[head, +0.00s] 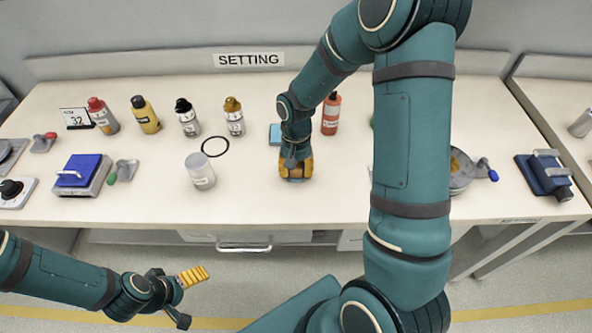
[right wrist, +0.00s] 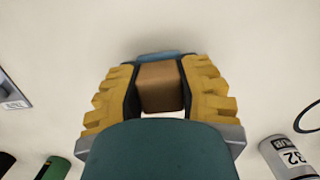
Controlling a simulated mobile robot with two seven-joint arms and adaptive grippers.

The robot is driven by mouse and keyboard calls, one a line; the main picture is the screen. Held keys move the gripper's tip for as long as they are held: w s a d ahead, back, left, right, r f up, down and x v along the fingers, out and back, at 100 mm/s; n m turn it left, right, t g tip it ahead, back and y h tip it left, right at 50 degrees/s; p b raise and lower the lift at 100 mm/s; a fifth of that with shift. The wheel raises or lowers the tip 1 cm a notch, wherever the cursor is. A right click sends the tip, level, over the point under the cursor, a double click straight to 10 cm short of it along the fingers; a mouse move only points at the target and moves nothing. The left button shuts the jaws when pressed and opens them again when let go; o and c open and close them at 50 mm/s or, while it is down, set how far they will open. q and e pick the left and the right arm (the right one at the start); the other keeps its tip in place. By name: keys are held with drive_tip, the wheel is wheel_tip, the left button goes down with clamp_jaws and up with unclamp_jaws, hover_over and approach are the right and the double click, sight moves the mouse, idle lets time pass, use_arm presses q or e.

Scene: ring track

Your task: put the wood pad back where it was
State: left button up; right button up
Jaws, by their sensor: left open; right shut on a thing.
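The wood pad (right wrist: 160,88) is a brown block between the yellow fingers of my right gripper (right wrist: 160,95) in the right wrist view. My right gripper is shut on it. In the head view my right gripper (head: 295,170) points down over the middle of the table, and its fingers hide most of the pad. I cannot tell whether the pad touches the tabletop. My left gripper (head: 188,298) is open and empty, in front of the table's front edge at lower left.
A blue pad (head: 274,134) lies just behind the right gripper. A black ring (head: 215,146), a pale jar (head: 200,171) and several bottles stand to the left. An orange bottle (head: 331,114) is behind on the right. Bare tabletop (head: 250,200) lies left of the gripper.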

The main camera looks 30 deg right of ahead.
drive_tip(key=shift+f, duration=0.15)
drive_tip(key=o, duration=1)
drive_tip(key=shift+r, duration=0.35)
drive_tip(key=r+p, duration=0.1)
drive_tip(key=r, duration=0.3)
drive_tip(key=w+r+p, duration=0.1)
drive_tip(key=r, duration=0.2)
drive_tip(key=d+r+p, duration=0.1)
drive_tip(key=r, duration=0.3)
drive_tip(key=shift+w+r, duration=0.25)
drive_tip(key=shift+r, duration=0.05)
